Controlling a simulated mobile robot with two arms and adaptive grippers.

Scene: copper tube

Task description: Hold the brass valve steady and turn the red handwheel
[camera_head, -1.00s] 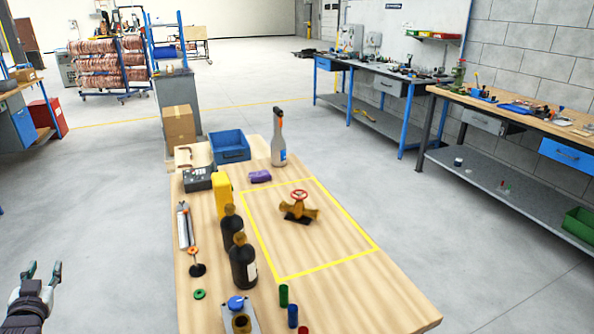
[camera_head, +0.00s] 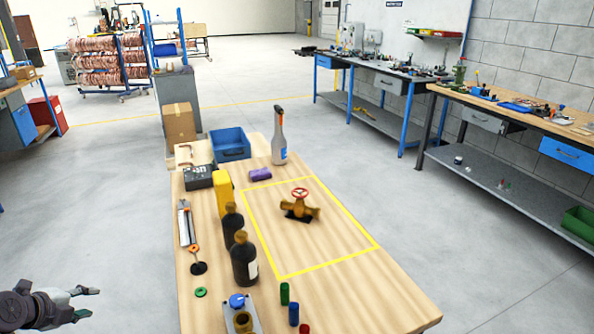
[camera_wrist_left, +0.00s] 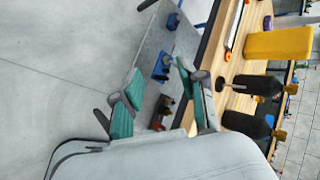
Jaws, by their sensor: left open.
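The brass valve (camera_head: 299,210) sits inside the yellow-lined square on the wooden table, on a dark base. Its red handwheel (camera_head: 300,192) is on top, facing up. My left gripper (camera_head: 88,302) is at the lower left of the head view, off the table's left side and well apart from the valve. Its fingers are open and empty; the open fingers also show in the left wrist view (camera_wrist_left: 158,100). The valve is not visible in the left wrist view. My right gripper is not in view.
Two dark bottles (camera_head: 243,260) and a yellow container (camera_head: 223,193) stand along the table's left side, between my left gripper and the valve. A spray bottle (camera_head: 279,140) and a blue bin (camera_head: 231,145) are at the back. The table right of the valve is clear.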

